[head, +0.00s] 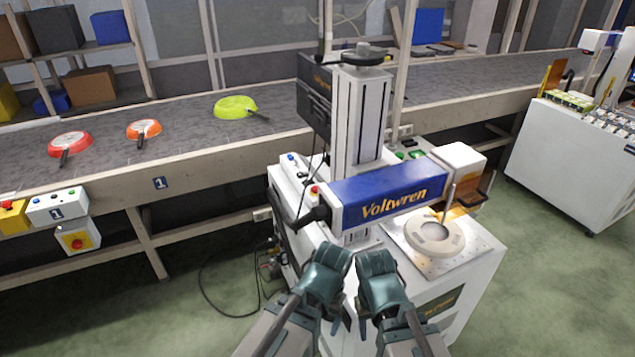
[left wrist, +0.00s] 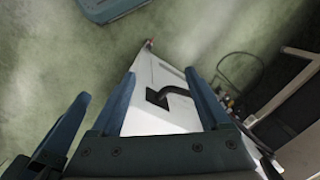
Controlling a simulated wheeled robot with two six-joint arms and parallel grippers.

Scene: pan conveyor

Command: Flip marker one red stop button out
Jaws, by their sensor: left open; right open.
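The Voltwren laser marker (head: 385,195) stands ahead of me on a white cabinet, with a blue head over a round fixture. My left gripper (head: 325,268) and right gripper (head: 378,266) are side by side in front of the cabinet, below and apart from the button. The left gripper's open, empty fingers show in the left wrist view (left wrist: 163,98). My right gripper is open; nothing shows in it.
A conveyor (head: 185,120) runs behind, carrying a red pan (head: 70,143), an orange pan (head: 144,129) and a lime pan (head: 236,106). A yellow box with a red button (head: 77,240) hangs at its left. A white cart (head: 580,160) stands right. Cables lie on the floor.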

